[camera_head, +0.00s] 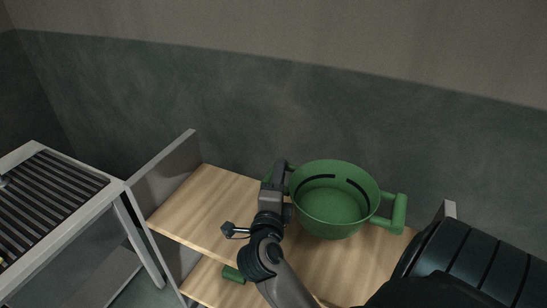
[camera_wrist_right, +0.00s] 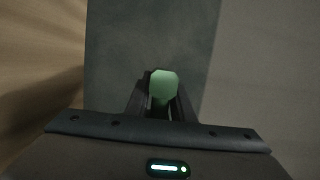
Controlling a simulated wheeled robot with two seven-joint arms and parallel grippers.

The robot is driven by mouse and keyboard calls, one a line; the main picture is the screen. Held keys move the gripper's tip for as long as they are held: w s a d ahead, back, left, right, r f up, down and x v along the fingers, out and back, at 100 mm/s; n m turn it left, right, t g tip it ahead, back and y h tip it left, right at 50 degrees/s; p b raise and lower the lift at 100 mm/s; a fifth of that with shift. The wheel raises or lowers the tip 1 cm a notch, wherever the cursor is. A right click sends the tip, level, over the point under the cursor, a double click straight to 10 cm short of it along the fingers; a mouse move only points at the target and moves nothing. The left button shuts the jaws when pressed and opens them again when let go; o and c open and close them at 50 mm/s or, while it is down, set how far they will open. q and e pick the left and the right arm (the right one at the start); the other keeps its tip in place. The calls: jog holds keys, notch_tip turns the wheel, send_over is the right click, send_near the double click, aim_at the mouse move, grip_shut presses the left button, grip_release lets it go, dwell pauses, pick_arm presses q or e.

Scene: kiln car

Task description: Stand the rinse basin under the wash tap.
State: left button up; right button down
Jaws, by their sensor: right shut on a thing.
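The rinse basin is a round green pot (camera_head: 330,208) with two side handles, on or just above the wooden shelf; I cannot tell whether it touches. It looks upright and empty, with dark slots in its inner wall. My right gripper (camera_head: 281,172) is shut on the basin's left handle, which it mostly hides. In the right wrist view the pale green handle end (camera_wrist_right: 163,84) shows between the fingers (camera_wrist_right: 162,100). The right handle (camera_head: 398,213) is free. I see no clear wash tap. My left gripper is not in view.
The wooden shelf (camera_head: 200,205) has a grey end panel (camera_head: 170,170) at left. A small green thing (camera_head: 233,274) lies on a lower board. A slatted metal-framed table (camera_head: 118,188) stands at far left, with a gap before the shelf. A wall rises behind.

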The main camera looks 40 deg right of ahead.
jog(key=w+a+f+n+t+y, duration=0.1)
jog(key=a+n+t+y, duration=0.3)
jog(key=a, duration=1.8)
jog(key=shift+w+f+n+t+y, duration=0.3)
jog(key=shift+w+f+t+y, duration=0.1)
jog(key=shift+w+y, duration=0.3)
